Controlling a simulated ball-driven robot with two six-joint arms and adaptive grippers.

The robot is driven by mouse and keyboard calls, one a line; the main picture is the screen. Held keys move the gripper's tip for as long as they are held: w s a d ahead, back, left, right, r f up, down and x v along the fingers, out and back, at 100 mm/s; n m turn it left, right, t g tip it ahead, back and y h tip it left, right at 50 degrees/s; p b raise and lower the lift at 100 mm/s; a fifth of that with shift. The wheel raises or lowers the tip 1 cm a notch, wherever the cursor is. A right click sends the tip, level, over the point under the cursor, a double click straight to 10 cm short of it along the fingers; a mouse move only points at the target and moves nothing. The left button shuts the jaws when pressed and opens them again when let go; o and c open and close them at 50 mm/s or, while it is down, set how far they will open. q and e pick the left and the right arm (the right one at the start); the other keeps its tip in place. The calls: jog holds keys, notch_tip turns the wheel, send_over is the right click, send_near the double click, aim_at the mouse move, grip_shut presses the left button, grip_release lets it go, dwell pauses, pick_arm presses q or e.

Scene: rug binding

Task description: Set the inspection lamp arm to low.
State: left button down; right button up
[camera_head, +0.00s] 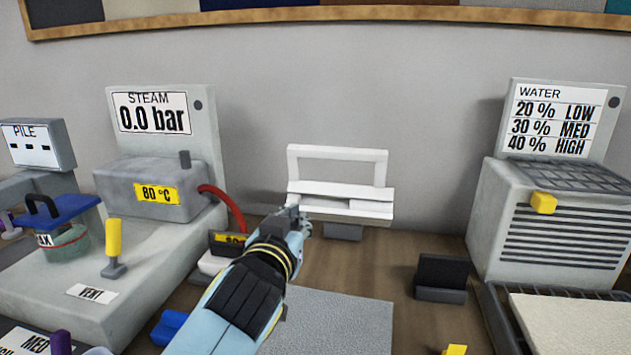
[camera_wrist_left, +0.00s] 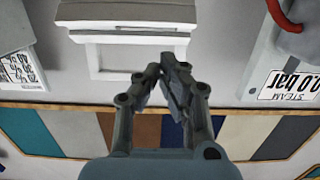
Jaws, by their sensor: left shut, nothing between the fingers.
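A white rectangular frame with a wide white bar across its lower part, probably the inspection lamp and its arm (camera_head: 338,160), stands by the wall in the middle of the head view. A small dark base (camera_head: 343,232) shows under it. The frame also shows upside down at the top of the left wrist view (camera_wrist_left: 95,55). My left gripper (camera_head: 297,216) is shut and empty, its tips at the left lower end of the white bar in the head view. In the left wrist view the fingertips (camera_wrist_left: 168,72) meet beside the frame; I cannot tell whether they touch it. My right gripper is not in view.
A steam unit (camera_head: 150,185) with a red hose and a yellow lever (camera_head: 113,240) stands left. A water unit (camera_head: 560,225) with a yellow knob (camera_head: 543,203) stands right. A dark stand (camera_head: 442,277) and a grey mat (camera_head: 335,320) are on the wooden table.

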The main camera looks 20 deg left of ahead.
aim_at(313, 192)
pick_arm(q)
jog(key=shift+w+r, duration=0.25)
jog(key=shift+w, duration=0.05)
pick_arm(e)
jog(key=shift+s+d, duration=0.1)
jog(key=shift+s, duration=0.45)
pick_arm(q)
jog(key=b+x, duration=0.2)
jog(key=x, duration=0.7)
jog(key=shift+a+b, duration=0.1)
jog(key=shift+b, duration=0.2)
jog(key=shift+w+a, duration=0.1)
jog(key=shift+w, duration=0.35)
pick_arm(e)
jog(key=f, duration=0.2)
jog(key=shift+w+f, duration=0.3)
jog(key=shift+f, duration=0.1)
